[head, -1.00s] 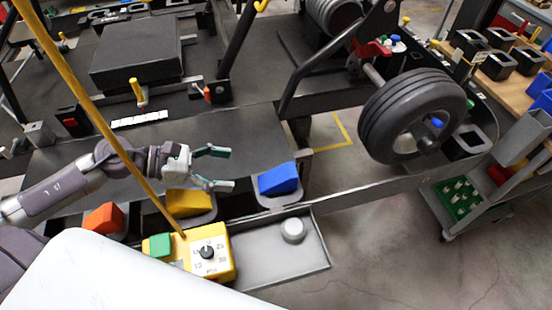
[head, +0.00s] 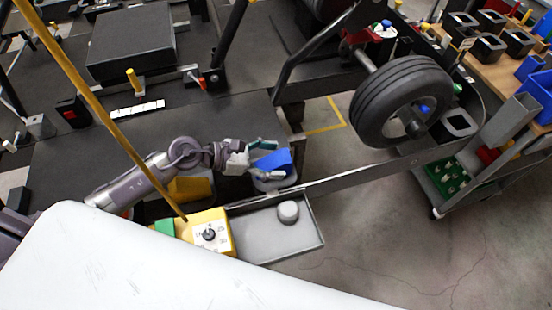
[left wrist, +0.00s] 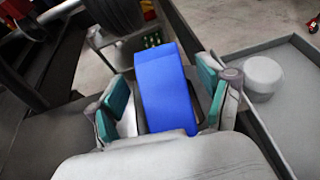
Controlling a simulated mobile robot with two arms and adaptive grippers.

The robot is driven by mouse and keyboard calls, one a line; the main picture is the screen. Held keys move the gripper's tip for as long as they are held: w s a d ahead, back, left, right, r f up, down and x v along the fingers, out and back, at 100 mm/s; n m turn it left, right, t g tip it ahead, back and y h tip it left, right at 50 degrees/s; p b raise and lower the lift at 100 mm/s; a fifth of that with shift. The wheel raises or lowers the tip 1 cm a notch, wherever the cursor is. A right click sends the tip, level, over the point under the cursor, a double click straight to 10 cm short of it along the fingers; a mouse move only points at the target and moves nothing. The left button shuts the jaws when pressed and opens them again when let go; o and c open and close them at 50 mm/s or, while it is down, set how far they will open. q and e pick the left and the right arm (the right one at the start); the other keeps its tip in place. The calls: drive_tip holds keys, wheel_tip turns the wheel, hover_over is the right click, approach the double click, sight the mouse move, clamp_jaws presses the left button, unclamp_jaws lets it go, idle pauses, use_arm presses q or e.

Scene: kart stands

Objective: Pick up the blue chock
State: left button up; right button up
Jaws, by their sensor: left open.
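The blue chock (head: 271,161) is a wedge-shaped block resting in a grey holder at the edge of the kart stand. In the left wrist view the blue chock (left wrist: 166,90) fills the middle, between the teal finger pads. My left gripper (head: 264,160) is open, with one finger on each side of the chock. In the left wrist view the left gripper (left wrist: 160,100) shows gaps between its pads and the chock, at least on the left side. The chock's lower end is hidden behind the gripper body in that view. My right gripper is not in view.
A yellow chock (head: 190,188) sits partly behind my left arm. A yellow control box (head: 208,232) with a knob and a grey tray (head: 265,240) with a round grey piece (head: 288,211) lie in front. A slanted yellow pole (head: 105,115) crosses the view. A tyre (head: 400,105) stands right.

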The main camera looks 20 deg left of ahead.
use_arm(q)
drive_tip(key=shift+w+d+f, duration=0.2)
drive_tip(key=shift+d, duration=0.15)
drive_tip(key=shift+c, duration=0.3)
drive_tip(key=c, duration=1.2)
drive_tip(key=shift+r, duration=0.1)
drive_tip(key=shift+c, duration=0.2)
